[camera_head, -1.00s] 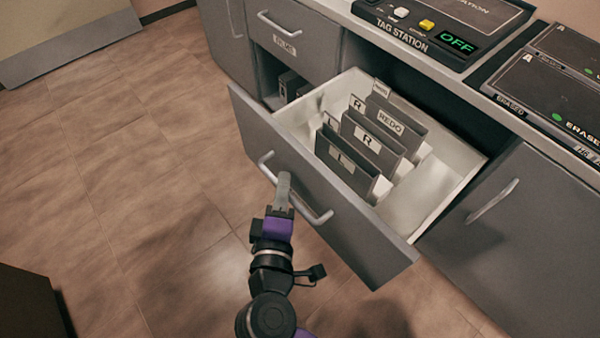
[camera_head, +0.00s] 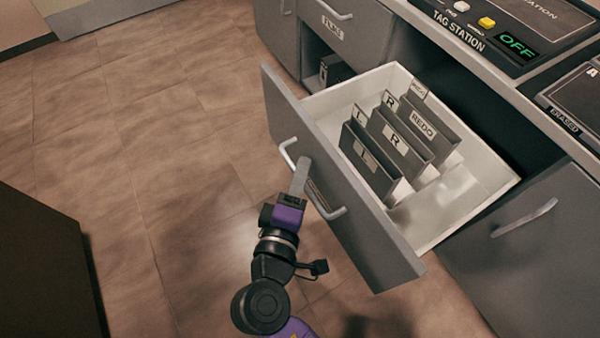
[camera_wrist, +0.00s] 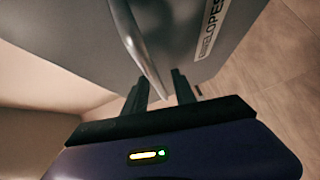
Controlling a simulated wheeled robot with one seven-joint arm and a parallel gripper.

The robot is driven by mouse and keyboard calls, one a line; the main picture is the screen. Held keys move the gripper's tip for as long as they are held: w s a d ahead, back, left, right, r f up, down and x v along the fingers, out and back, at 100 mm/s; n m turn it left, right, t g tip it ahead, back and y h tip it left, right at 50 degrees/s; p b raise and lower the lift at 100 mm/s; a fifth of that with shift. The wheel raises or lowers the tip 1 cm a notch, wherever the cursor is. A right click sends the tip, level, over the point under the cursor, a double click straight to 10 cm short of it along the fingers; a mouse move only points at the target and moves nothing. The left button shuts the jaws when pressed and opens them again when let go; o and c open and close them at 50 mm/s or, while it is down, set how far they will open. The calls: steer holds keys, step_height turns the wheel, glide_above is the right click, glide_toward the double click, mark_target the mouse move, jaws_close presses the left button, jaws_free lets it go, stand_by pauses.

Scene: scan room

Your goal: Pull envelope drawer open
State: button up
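The envelope drawer (camera_head: 335,190) is pulled well out of the grey cabinet. Its front carries a bar handle and a label partly reading "LOPES" in the wrist view (camera_wrist: 211,25). Inside its white tray stand several grey dividers (camera_head: 400,140), marked L, R and REDO. My gripper (camera_head: 301,176) is at the middle of the handle (camera_head: 334,212). In the wrist view the handle (camera_wrist: 138,45) runs between my two fingers (camera_wrist: 160,85). The fingers stand apart, with a gap beside the bar at the right finger. Whether they press on the bar is unclear.
The films drawer (camera_head: 340,30) is closed, with an open shelf below it. A closed cabinet door (camera_head: 535,250) is at the right. The tag station (camera_head: 490,30) sits on the countertop. A dark block (camera_head: 45,260) stands at the left. Tiled floor (camera_head: 160,150) is clear between.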

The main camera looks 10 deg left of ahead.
steer(key=shift+s, duration=0.1)
steer(key=s+a+r+p, duration=0.1)
steer(key=s, duration=0.6)
steer(key=shift+s+p, duration=0.25)
steer(key=shift+p, duration=0.05)
stand_by(0.4)
